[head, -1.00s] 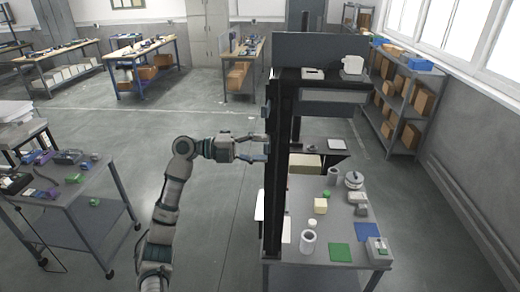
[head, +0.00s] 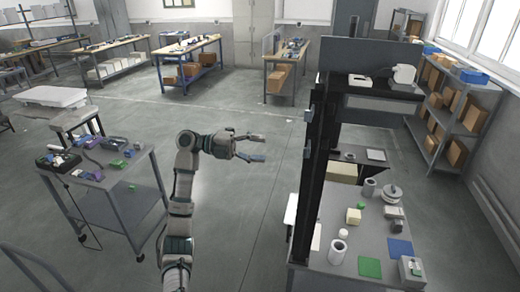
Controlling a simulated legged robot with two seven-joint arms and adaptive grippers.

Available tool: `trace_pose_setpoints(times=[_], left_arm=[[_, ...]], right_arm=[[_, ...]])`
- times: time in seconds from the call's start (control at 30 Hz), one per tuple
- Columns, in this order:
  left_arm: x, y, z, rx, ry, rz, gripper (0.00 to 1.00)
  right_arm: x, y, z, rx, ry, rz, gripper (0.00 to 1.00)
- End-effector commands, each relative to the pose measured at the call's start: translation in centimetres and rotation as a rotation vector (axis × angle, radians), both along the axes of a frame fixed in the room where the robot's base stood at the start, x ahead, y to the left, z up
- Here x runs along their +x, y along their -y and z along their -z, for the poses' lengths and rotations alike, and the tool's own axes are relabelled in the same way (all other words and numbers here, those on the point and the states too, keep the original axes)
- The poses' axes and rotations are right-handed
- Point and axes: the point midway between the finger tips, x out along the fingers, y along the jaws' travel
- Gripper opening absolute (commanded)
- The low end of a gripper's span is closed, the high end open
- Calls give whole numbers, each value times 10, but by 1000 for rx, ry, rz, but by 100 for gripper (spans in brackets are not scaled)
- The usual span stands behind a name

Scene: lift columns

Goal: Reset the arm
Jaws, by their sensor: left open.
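My left arm rises from the bottom of the head view and bends to the right at its elbow. Its gripper (head: 257,147) is open and empty, with its fingers pointing right. It hangs over bare floor, apart from the dark upright column (head: 312,165) of the workstation to its right. My right gripper is not in view.
The workstation table (head: 345,258) at right holds cylinders, a green mat (head: 369,267), a blue mat (head: 400,249) and blocks. A cart (head: 118,190) with tools stands at left. Shelving (head: 432,135) lines the right wall. Open floor lies between cart and workstation.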

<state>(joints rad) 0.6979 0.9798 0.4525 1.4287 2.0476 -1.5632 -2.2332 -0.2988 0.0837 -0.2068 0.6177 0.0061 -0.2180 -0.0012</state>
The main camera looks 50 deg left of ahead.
Motion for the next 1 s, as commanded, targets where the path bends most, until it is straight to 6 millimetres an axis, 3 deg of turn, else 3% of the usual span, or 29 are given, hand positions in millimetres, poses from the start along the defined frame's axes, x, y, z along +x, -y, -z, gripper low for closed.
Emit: trace_pose_setpoints(times=[0.6, 0.7, 0.77, 0.87, 0.97, 1.0], left_arm=[[0, -1, 1, -1, 0, 0, 58], [7, -2, 9, -19, -32, -13, 58], [20, -4, 24, -50, -86, -37, 58], [54, -11, 72, -139, -246, -114, 58], [91, -19, 144, -248, -459, -228, 58], [104, -21, 177, -291, -545, -278, 58]], right_arm=[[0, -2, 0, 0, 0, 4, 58], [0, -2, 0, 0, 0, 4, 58], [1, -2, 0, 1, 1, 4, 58], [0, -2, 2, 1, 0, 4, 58], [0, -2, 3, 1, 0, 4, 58], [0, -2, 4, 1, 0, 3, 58]])
